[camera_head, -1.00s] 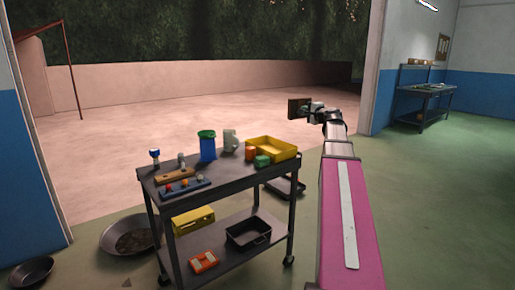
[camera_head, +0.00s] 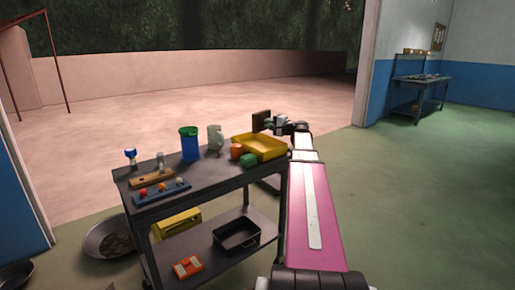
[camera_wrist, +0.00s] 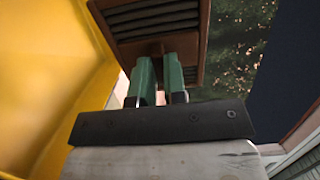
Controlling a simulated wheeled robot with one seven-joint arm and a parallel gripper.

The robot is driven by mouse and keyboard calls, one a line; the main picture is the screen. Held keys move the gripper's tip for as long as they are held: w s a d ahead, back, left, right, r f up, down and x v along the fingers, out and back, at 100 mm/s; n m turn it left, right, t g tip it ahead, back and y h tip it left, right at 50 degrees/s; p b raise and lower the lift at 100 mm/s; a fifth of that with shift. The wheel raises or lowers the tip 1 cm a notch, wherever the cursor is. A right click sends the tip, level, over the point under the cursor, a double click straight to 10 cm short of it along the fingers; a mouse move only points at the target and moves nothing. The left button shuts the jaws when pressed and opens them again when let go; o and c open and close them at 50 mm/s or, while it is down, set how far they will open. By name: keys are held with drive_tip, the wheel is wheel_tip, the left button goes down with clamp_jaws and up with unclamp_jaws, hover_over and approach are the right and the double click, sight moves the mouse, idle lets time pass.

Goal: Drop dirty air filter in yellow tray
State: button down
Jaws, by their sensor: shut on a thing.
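The dirty air filter (camera_head: 261,120) is a brown framed square with dark slats. In the wrist view the filter (camera_wrist: 160,24) sits between the green fingers of my gripper (camera_wrist: 160,78), which is shut on it. The yellow tray (camera_head: 262,146) stands at the right end of the cart's top shelf. In the head view my gripper (camera_head: 274,121) holds the filter above the tray's far right side. In the wrist view the tray (camera_wrist: 40,80) fills the left side, beside the filter. The exact gap between filter and tray cannot be told.
A black tray (camera_head: 236,234) lies on the lower shelf. Open floor is at right.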

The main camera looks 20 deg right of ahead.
drive_tip(key=shift+f, duration=2)
drive_tip(key=c, duration=1.1)
unclamp_jaws()
drive_tip(key=shift+s, duration=0.15)
approach(263, 129)
drive_tip(key=v, duration=0.4)
drive_tip(key=shift+s+d+f, duration=0.1)
drive_tip(key=shift+s+d, duration=0.05)
drive_tip(key=shift+d, duration=0.1)
